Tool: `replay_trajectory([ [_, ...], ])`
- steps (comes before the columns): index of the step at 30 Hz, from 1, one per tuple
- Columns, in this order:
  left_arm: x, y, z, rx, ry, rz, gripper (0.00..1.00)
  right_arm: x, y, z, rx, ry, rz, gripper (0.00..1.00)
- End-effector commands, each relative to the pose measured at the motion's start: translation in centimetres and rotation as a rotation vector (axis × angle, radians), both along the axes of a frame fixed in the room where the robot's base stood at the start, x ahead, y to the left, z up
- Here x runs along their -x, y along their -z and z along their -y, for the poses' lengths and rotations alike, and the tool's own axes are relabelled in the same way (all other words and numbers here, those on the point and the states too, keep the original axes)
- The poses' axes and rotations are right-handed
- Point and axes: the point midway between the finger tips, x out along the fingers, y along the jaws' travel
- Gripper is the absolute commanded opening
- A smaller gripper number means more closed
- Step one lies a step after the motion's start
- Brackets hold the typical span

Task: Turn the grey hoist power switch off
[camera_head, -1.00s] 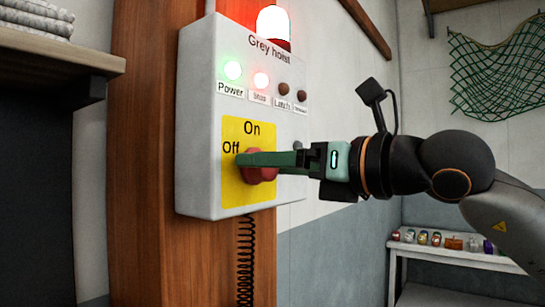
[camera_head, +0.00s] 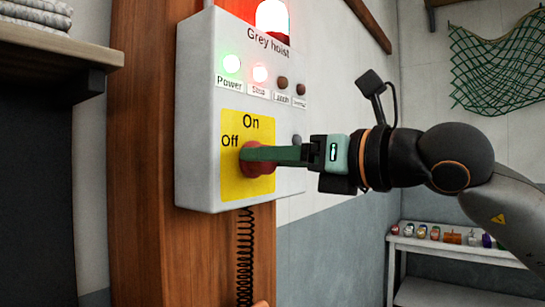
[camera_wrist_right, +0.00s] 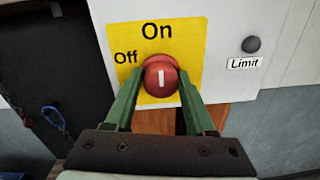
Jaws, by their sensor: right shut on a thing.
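The grey hoist control box (camera_head: 195,120) hangs on a wooden post, with a yellow plate (camera_head: 232,185) marked "On" at the top and "Off" at the left. The power switch, a round red knob (camera_head: 262,168), sits on this plate. In the right wrist view, the knob (camera_wrist_right: 160,82) has a white mark that stands upright, towards "On". My right gripper (camera_wrist_right: 161,78) is shut on the knob, one green finger on each side. In the head view, the right gripper (camera_head: 250,154) reaches in from the right and covers part of the knob. My left gripper is not in view.
The green power lamp (camera_head: 232,64) and the red lamp (camera_head: 260,74) beside it are lit. A coiled cable (camera_head: 245,255) hangs below. A shelf (camera_head: 60,45) juts out at upper left.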

Motion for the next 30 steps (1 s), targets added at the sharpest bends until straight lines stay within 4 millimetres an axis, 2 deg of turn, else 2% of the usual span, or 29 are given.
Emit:
replay_trajectory([
  [17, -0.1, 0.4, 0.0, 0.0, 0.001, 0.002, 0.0, -0.2, 0.1, 0.0, 0.024, 0.005, 0.036, 0.0],
  [30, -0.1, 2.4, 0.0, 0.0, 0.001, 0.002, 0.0, -0.1, 0.2, 0.0, 0.212, 0.006, 0.298, 0.0],
])
